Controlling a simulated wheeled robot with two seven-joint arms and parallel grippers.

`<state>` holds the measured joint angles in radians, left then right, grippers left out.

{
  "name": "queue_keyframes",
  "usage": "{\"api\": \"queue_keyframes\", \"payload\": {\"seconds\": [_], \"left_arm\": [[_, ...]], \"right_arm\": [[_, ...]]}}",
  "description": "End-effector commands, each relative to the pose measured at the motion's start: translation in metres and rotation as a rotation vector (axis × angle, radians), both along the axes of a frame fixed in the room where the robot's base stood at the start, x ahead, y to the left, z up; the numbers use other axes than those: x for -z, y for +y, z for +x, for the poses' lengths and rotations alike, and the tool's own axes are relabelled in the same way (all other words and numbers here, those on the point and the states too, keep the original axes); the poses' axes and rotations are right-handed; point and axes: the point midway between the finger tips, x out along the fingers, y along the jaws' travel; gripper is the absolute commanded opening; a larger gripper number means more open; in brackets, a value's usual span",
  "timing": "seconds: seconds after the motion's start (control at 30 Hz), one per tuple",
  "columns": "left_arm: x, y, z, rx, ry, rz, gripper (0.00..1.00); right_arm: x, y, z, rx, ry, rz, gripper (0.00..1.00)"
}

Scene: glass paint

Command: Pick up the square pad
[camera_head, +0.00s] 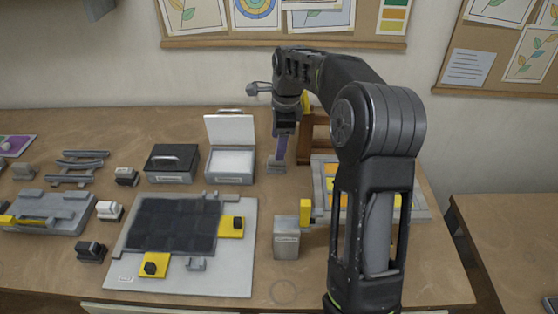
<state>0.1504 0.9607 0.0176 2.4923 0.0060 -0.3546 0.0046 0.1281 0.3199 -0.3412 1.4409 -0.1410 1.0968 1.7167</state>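My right arm rises from the bottom right and bends over to the left. Its gripper (284,126) points down at the back middle of the table. A dark checkered panel (172,222) lies on a light board (205,275) with yellow corner clamps (231,227). My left gripper is not in view.
An open white-lidded box (231,165) and a dark case (172,164) stand left of the gripper. A grey container (286,240) stands in front. A tray with coloured panes (325,190) is partly hidden behind my arm. Small blocks and a rack (78,168) are at the left.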

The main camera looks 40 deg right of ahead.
Motion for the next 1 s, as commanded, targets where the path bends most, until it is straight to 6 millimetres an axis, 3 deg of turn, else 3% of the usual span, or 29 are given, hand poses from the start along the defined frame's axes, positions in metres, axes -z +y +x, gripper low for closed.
{"api": "queue_keyframes", "payload": {"seconds": [0.17, 0.43, 0.77, 1.0], "left_arm": [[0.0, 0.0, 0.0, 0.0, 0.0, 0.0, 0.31], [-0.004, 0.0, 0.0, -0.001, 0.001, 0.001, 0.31], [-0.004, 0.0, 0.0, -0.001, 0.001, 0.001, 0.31], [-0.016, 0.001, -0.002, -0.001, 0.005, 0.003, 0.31]], "right_arm": [[0.001, 0.0, 0.0, 0.0, 0.0, 0.0, 0.66], [0.024, 0.0, 0.004, 0.0, 0.001, 0.0, 0.66], [0.027, 0.0, 0.004, 0.0, 0.001, 0.001, 0.66], [0.053, -0.002, 0.005, 0.001, 0.005, 0.002, 0.66]]}}
